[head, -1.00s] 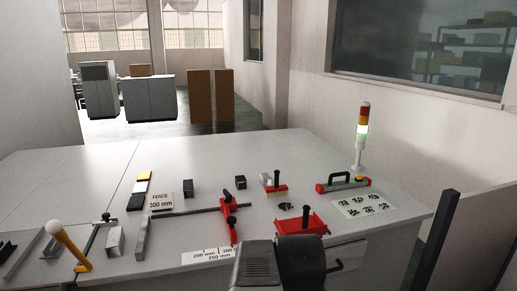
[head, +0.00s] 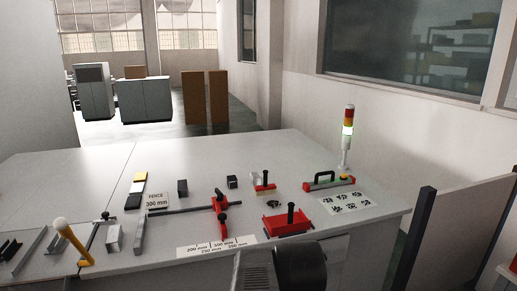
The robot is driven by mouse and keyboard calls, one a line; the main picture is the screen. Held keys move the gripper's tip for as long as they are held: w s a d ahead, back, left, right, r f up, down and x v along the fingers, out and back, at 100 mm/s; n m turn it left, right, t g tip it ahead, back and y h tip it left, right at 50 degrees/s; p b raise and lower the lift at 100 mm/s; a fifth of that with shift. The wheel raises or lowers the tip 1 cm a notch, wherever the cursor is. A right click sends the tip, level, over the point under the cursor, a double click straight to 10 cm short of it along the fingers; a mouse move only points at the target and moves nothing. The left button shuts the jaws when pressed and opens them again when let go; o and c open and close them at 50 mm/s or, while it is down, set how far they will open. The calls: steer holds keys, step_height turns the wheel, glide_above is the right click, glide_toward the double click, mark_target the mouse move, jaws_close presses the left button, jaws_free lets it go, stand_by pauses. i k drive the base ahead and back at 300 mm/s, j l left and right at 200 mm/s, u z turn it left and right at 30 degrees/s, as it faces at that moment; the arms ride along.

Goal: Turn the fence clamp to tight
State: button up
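The fence clamp is a red block (head: 219,204) with a black knob on a dark rail (head: 182,210), in the middle of the table in the head view. A red lever (head: 222,229) with a dark top stands just in front of it; I cannot tell whether it is set tight or loose. A sign (head: 157,200) reads "FENCE 300 mm". A scale strip (head: 217,246) with 200, 250 and 300 mm marks lies at the front edge. My gripper is not in view; a dark part of my arm shows at the bottom middle.
A red tray (head: 284,226) with a black handle stands right of the clamp. A red toggle piece (head: 263,183), a red level-like tool (head: 328,182) and a lit signal tower (head: 347,137) stand behind. A dark post (head: 414,235) stands beyond the table's right end.

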mark_target(221, 195)
steer(key=j, duration=0.2)
steer(key=i+j+u, duration=0.25)
steer(key=i, duration=0.45)
steer(key=i+j+u, duration=0.25)
steer(key=i, duration=0.45)
steer(key=l, duration=0.1)
